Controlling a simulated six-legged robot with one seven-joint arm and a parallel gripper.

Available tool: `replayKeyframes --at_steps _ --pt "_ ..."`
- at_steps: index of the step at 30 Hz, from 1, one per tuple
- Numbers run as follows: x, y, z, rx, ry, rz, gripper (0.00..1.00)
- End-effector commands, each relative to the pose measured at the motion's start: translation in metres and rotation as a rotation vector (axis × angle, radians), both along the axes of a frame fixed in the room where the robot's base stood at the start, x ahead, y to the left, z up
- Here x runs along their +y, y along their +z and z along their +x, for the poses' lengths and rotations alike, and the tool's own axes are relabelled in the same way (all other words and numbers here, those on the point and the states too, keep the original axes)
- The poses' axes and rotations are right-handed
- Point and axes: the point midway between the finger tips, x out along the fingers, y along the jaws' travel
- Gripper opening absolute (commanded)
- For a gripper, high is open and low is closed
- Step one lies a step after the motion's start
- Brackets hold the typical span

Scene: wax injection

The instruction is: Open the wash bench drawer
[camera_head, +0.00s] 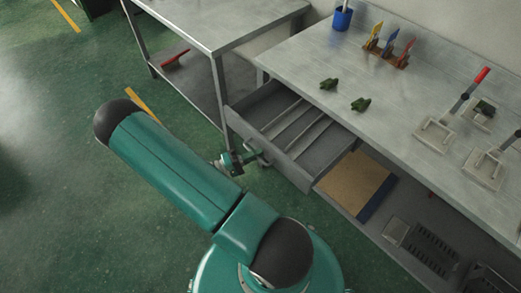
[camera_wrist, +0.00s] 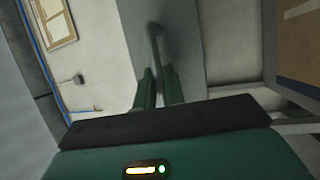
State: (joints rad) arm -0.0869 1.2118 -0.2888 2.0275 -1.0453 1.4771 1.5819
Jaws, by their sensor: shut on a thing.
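The wash bench drawer (camera_head: 300,172) is a grey metal drawer standing well out from under the bench top. Thin dividers run along its inside. My gripper (camera_head: 258,153) is at the drawer's front face and is shut on the drawer handle. In the wrist view, the two green fingers of my gripper (camera_wrist: 158,88) are on either side of the grey handle (camera_wrist: 154,42), with the drawer front (camera_wrist: 185,50) beyond. In the head view the handle is mostly hidden by my gripper.
The wash bench (camera_head: 440,85) holds two small green pieces, a rack of coloured tools, a blue cup (camera_head: 342,18) and pale moulds. A brown board (camera_head: 355,183) lies on its lower shelf. Another metal table (camera_head: 220,20) stands at the upper left. Green floor left of my arm is clear.

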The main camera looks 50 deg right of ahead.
Motion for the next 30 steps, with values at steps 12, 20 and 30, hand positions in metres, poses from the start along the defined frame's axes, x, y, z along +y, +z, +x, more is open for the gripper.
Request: replayKeyframes --at_steps 12,20,30 --pt "0.001 0.000 0.001 -0.001 0.000 -0.001 0.19" --pt "0.001 0.000 0.001 -0.001 0.000 -0.001 0.19" --pt "0.039 -0.008 0.025 -0.002 0.005 -0.001 0.19"
